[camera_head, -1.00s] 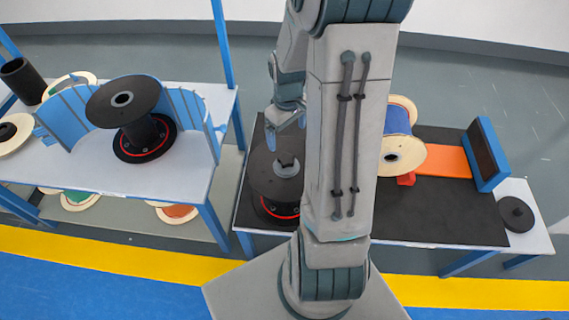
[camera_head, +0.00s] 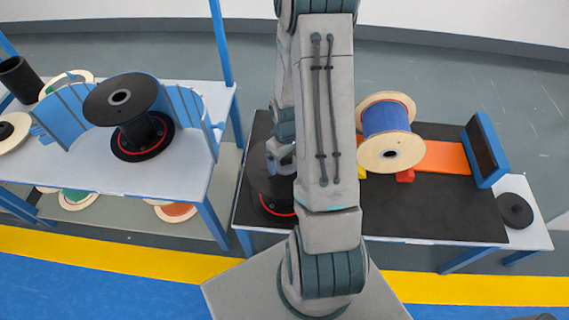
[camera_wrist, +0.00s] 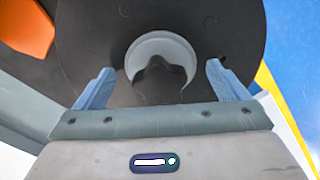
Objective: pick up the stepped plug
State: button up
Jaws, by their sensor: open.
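The stepped plug (camera_wrist: 160,82) is a dark stepped piece at the pale round centre of a black spool's top flange (camera_wrist: 90,35) in the wrist view. Whether it sits in the bore or on top, I cannot tell. My gripper (camera_wrist: 160,68) is open, with one blue finger on each side of the plug and visible gaps between. In the head view my gripper (camera_head: 279,165) is low over the black spool (camera_head: 259,178) on the dark mat, and my arm hides the plug and much of that spool.
A blue-wound spool (camera_head: 388,118) stands behind right, near an orange strip (camera_head: 450,158) and a blue-framed dark panel (camera_head: 484,151). A black disc (camera_head: 515,210) lies on a small side table. Another black spool (camera_head: 123,97) stands on the left table. The mat's front right is clear.

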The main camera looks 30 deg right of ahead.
jog(key=shift+f, duration=0.35)
jog(key=c, duration=1.2)
jog(key=shift+r, duration=0.1)
